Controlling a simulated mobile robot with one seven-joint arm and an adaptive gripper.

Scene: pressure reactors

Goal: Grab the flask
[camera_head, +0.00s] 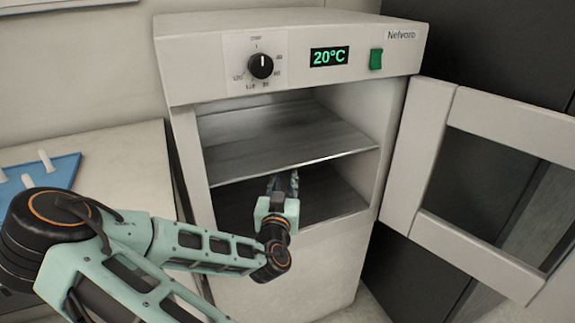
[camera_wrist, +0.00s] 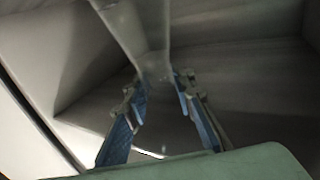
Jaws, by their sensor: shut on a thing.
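The flask (camera_wrist: 140,30) is clear glass and shows at the top middle of the wrist view, partly cut off by the frame's edge. The fingertips of my gripper (camera_wrist: 161,84) are on either side of its lower visible part, shut on it. In the head view, my gripper (camera_head: 282,181) reaches into the lower compartment of the open oven (camera_head: 290,270), below the middle shelf. I cannot make out the flask clearly in the head view.
The metal shelf (camera_head: 280,140) lies close above my gripper. The oven door (camera_head: 425,150) stands open to the right. A control panel reads 20°C (camera_head: 329,56). A blue rack (camera_head: 55,172) with white pegs sits on the counter (camera_head: 125,160) at left.

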